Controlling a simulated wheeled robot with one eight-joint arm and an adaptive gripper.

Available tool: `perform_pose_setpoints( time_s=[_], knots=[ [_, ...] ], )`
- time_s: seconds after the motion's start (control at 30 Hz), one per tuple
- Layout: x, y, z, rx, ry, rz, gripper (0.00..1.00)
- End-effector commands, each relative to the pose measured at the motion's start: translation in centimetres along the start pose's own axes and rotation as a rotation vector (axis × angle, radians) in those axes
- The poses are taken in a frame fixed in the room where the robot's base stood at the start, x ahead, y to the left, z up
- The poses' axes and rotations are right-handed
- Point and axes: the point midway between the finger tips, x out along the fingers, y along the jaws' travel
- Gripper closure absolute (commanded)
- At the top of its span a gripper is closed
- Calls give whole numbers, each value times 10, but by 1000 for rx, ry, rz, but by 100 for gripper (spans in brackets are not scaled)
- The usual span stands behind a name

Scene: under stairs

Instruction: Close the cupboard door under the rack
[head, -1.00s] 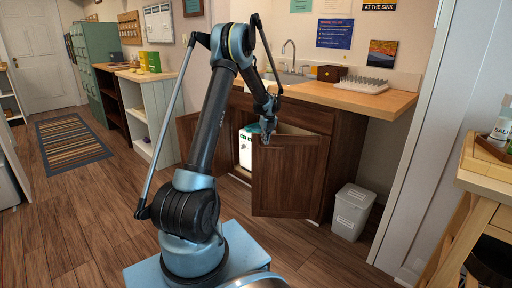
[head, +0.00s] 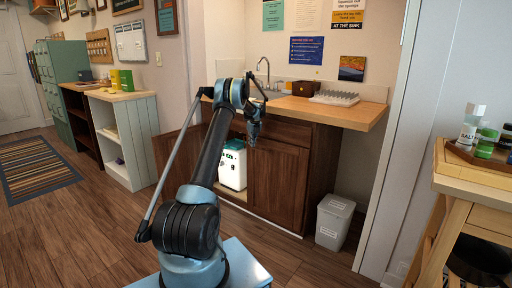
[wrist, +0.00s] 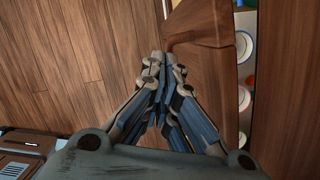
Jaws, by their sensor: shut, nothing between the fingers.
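The right cupboard door (head: 277,182) is dark brown wood, below the counter part that bears the white rack (head: 335,98). In the head view it looks flush or nearly flush with the cupboard front; I cannot tell if a small gap is left. My gripper (head: 254,132) is shut and empty, near this door's upper left corner. In the wrist view my gripper (wrist: 162,62) points down beside a wooden panel with a curved brown handle-like part (wrist: 200,35); contact is unclear. The left cupboard door (head: 178,157) stands open, partly behind my arm.
A white container (head: 232,167) with green on it stands inside the open left part. A grey bin (head: 334,222) stands on the floor right of the cupboard. The wooden counter (head: 350,116) overhangs at right. Floor (head: 90,225) is clear at left.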

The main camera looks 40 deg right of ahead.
Motion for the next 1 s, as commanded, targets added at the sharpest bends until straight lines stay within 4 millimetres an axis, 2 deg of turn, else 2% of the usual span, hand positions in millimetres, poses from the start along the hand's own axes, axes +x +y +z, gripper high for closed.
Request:
perform_pose_setpoints(
  time_s=[0.2,0.67,0.97,1.0],
  knots=[
    [2,4,7,-8,0,2,100],
    [2,10,8,-11,0,3,100],
    [0,43,-3,-11,1,2,100],
    [-4,45,-4,-10,1,2,100]
  ],
)
